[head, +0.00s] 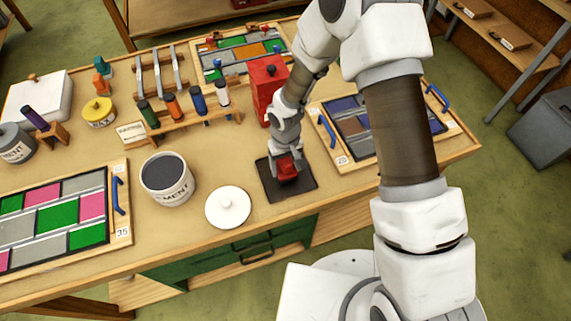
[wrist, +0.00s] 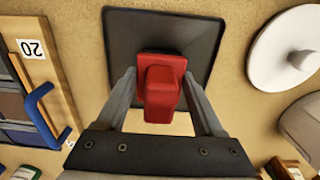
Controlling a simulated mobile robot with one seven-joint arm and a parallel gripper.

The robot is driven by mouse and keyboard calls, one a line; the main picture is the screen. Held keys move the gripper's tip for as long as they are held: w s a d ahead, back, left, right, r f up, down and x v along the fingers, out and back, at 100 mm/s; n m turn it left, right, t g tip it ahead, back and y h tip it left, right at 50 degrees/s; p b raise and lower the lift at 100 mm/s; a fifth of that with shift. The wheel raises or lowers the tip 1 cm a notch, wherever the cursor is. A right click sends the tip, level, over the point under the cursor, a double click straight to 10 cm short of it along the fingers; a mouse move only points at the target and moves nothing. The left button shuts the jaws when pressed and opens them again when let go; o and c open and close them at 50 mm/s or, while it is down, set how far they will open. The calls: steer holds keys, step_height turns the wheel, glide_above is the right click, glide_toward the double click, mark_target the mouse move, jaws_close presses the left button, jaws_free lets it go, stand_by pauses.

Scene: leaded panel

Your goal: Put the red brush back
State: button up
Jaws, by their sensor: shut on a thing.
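The red brush (head: 288,170) is a short red block with a raised grip; its underside and any bristles are hidden. It is at the dark square mat (head: 303,190) near the bench's front edge; I cannot tell whether it touches the mat. My gripper (head: 287,158) points down over the mat, shut on the red brush. In the wrist view, the red brush (wrist: 162,90) sits between the two fingers of my gripper (wrist: 158,88), with the dark mat (wrist: 125,30) beyond it.
A white round lid (head: 228,207) and an open cement pot (head: 167,178) stand left of the mat. A red box (head: 268,78) stands behind my gripper. A wooden rack (head: 180,122) holds several coloured-handled tools. A panel with blue handles (head: 355,125) lies to the right.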

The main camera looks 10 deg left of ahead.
steer(key=shift+f, duration=0.2)
steer(key=o, duration=1.2)
steer(key=shift+r, duration=0.1)
step_height(320, 180, up, 12)
steer(key=shift+r+b, duration=0.1)
steer(key=shift+b, duration=0.2)
steer(key=s+d+r+m+t, duration=0.2)
steer(key=d+r, duration=0.7)
steer(key=r, duration=0.2)
steer(key=s+d+r+m+t, duration=0.2)
steer(key=s+d+r, duration=0.1)
steer(key=d+r, duration=0.7)
steer(key=shift+s+d+r+m+t, duration=0.35)
steer(key=shift+s+d+r, duration=0.5)
steer(key=shift+s, duration=0.6)
steer(key=shift+s+d+r+m+t, duration=0.2)
steer(key=shift+s+d+r+m, duration=0.35)
steer(key=shift+s+r, duration=0.7)
steer(key=shift+s+d+r+m+t, duration=0.3)
steer(key=shift+s+d+r, duration=0.5)
steer(key=shift+s, duration=0.8)
